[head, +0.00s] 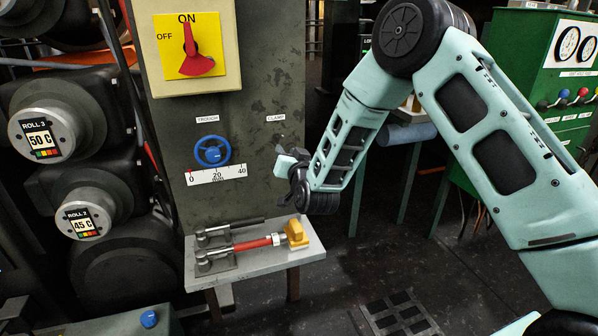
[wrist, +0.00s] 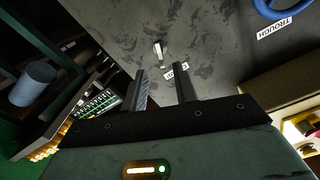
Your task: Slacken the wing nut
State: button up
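A small pale metal piece (wrist: 158,50), which may be the wing nut, stands on the grey panel beside the CLAMP label (wrist: 177,68) in the wrist view. It is too small to make out wings. My gripper (wrist: 161,72) is open, its two dark fingers apart with nothing between them. The metal piece shows just beyond the fingertips. In the head view my gripper (head: 282,162) is at the panel's right side, below the CLAMP label (head: 276,118), and hides what is behind it.
A blue handwheel (head: 212,151) under the TROUGH label and a 0–40 scale (head: 216,175) are to the left. A small table (head: 300,256) with a red-handled toggle clamp (head: 252,244) stands below. A red ON/OFF switch (head: 196,60) is above.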

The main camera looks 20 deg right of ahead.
jog(key=s, duration=1)
jog(key=shift+s+b, duration=0.3)
jog(key=shift+b, duration=0.05)
jog(key=s+a+n+g+y, duration=0.3)
jog(key=a+g, duration=0.1)
jog(key=a, duration=0.2)
jog(key=s+a+n+g+y, duration=0.1)
jog(key=s+a+n+g, duration=0.3)
jog(key=s, duration=0.6)
jog(key=s+a+n+g, duration=0.2)
jog(key=s+g, duration=0.4)
jog(key=s, duration=0.3)
jog(key=s+d+r+n+g+h, duration=0.1)
jog(key=s+d+n+g+h, duration=0.15)
jog(key=s, duration=0.45)
jog(key=s+d+r+n+g+h, duration=0.1)
jog(key=s+d, duration=0.2)
jog(key=s, duration=0.4)
notch_tip(320, 180, up, 13)
jog(key=p, duration=1.3)
jog(key=shift+w+m, duration=0.2)
jog(key=shift+m, duration=0.15)
